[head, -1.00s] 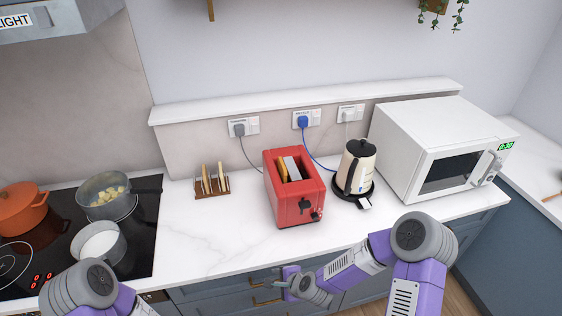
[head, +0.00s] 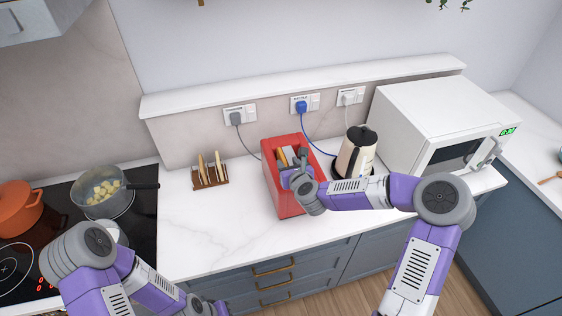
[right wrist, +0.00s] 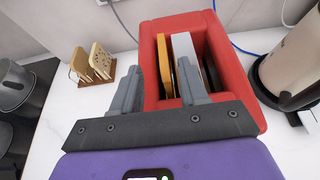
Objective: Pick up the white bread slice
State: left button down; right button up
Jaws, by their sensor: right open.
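The red toaster (head: 276,201) stands on the white counter. In the right wrist view, the toaster (right wrist: 242,75) has a golden-edged bread slice (right wrist: 163,66) upright in its left slot. A pale grey strip (right wrist: 185,45) runs beside it; I cannot tell whether it is a divider or a slice. The right slot looks dark. My right gripper (head: 291,161) is over the toaster, open and empty, with its fingers (right wrist: 157,75) on either side of the golden-edged slice in the picture. My left gripper (head: 208,304) is low at the bottom edge, its jaws unclear.
A wooden rack (head: 211,182) with upright slices stands left of the toaster. A cream kettle (head: 354,157) is close on its right, then a white microwave (head: 430,115). The hob with pots (head: 105,195) is at left. The counter front (head: 205,240) is clear.

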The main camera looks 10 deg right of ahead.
aim_at(283, 157)
jog(key=shift+f+p+x, duration=0.15)
jog(key=shift+p+x, duration=0.15)
jog(key=shift+x, duration=1.1)
jog(key=shift+f+p+x, duration=0.15)
jog(key=shift+p+x, duration=0.15)
jog(key=shift+x, duration=1.1)
jog(key=shift+s+d, duration=0.1)
jog(key=shift+d, duration=0.05)
jog(key=shift+c, duration=0.2)
grip_shut()
